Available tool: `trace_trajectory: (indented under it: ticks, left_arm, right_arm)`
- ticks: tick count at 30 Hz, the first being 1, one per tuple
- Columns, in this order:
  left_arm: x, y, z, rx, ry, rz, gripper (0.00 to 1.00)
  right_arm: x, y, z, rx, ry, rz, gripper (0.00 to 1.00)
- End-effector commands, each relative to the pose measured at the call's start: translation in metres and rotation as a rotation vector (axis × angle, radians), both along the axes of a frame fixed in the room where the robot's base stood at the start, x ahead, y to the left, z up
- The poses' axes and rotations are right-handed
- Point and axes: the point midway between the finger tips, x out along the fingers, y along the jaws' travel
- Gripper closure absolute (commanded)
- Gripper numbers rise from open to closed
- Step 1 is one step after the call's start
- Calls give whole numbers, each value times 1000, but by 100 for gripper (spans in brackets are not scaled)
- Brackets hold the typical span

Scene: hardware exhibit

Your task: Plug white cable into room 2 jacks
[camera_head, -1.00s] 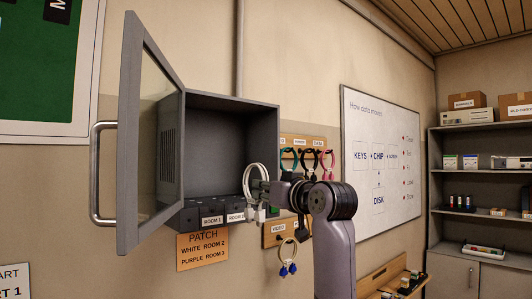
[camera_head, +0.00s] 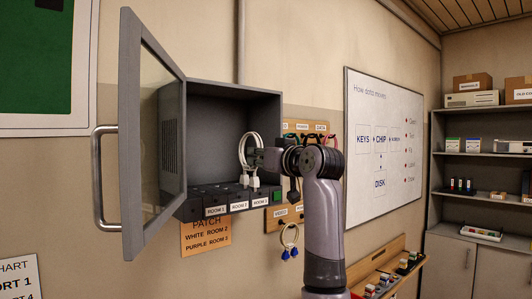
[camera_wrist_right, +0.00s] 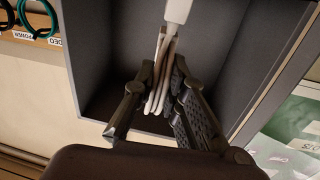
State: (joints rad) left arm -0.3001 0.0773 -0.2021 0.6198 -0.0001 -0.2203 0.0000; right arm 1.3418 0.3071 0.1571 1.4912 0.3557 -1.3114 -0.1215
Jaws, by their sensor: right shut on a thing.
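The white cable (camera_head: 247,150) is a looped bundle with its plugs (camera_head: 250,181) hanging down. My right gripper (camera_head: 261,157) is shut on the cable and holds it in front of the open cabinet. In the right wrist view the cable strands (camera_wrist_right: 162,88) run between the fingers (camera_wrist_right: 163,78), and one white plug (camera_wrist_right: 178,10) shows at the top. The ROOM 2 jack block (camera_head: 238,206) is in the row at the cabinet bottom, between ROOM 1 and ROOM 3. The plugs appear above the right part of this row; their depth and contact are unclear. My left gripper is out of view.
The grey cabinet (camera_head: 220,91) has its glass door (camera_head: 157,130) swung open to the left. An orange PATCH sign (camera_head: 206,237) is below it. A board with hanging cables (camera_head: 297,128) is behind my right arm. The cabinet's upper inside is clear.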

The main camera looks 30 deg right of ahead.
Motion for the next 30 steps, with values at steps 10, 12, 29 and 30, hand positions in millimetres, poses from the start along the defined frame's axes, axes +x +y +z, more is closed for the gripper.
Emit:
trace_trajectory:
  ticks: [10, 12, 29, 30]
  left_arm:
    - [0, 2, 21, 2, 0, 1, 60]
    - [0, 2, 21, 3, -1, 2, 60]
    - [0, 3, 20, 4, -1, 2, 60]
    - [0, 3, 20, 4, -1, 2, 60]
  right_arm:
    - [35, 6, 1, 1, 1, 1, 100]
    - [42, 7, -1, 0, 0, 1, 100]
    - [98, 14, -1, 0, 0, 1, 100]
    - [102, 15, -1, 0, 1, 1, 100]
